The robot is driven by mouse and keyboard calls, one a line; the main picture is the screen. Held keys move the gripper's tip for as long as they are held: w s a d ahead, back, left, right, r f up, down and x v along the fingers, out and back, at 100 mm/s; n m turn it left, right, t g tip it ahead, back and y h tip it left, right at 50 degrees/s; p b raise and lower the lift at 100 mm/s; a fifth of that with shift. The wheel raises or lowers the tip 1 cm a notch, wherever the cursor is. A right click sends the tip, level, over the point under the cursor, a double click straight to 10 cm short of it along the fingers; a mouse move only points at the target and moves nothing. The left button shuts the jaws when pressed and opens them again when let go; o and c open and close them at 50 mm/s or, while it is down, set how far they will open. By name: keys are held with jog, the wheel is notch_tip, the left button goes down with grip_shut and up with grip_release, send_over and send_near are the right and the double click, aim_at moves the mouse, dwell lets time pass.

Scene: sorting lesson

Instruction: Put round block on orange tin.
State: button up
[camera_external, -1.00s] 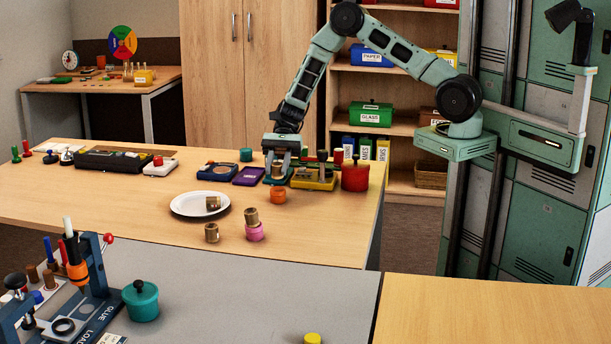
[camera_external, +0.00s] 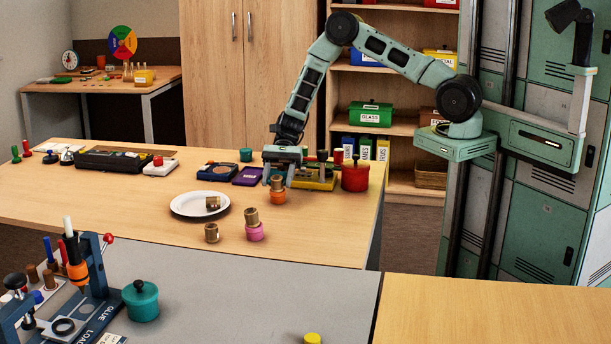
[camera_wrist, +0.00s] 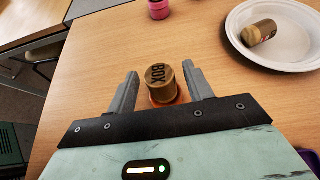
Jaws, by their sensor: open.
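A round block (camera_external: 277,184), a brown cylinder, stands upright on the orange tin (camera_external: 278,198) on the wooden table. In the wrist view the block (camera_wrist: 161,84) shows dark letters "BOX" on its top, and a sliver of the orange tin (camera_wrist: 182,98) shows around it. My gripper (camera_external: 279,184) is open, with one finger on each side of the block; the fingers (camera_wrist: 160,86) stand apart from it in the wrist view.
A red pot (camera_external: 355,179) and yellow tray (camera_external: 318,184) stand close behind right. The table's front right is clear.

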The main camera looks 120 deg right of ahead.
jog(key=v, duration=1.2)
jog(key=w+a+r+n+g, duration=0.2)
jog(key=w+a+n+g, duration=0.15)
jog(key=a, duration=0.55)
jog(key=w+a+r+n+g, duration=0.2)
jog(key=a+r+n, duration=0.15)
jog(key=a, duration=0.55)
jog(key=s+a+r+n+g+h, duration=0.15)
jog(key=a+n, duration=0.25)
jog(key=a, duration=0.5)
jog(key=s+a+r+n+g+h, duration=0.1)
jog(key=a+n+g, duration=0.2)
jog(key=a+n, duration=0.35)
jog(key=s+a+r+n+t+h, duration=0.1)
jog(key=s+a+r+n+h, duration=0.2)
jog(key=s+a+n, duration=1.3)
jog(key=s+a+h+b, duration=0.1)
jog(key=s+a+h, duration=0.2)
jog(key=s, duration=0.2)
jog(key=shift+s+t, duration=0.3)
jog(key=shift+t, duration=0.1)
jog(key=shift+n, duration=0.25)
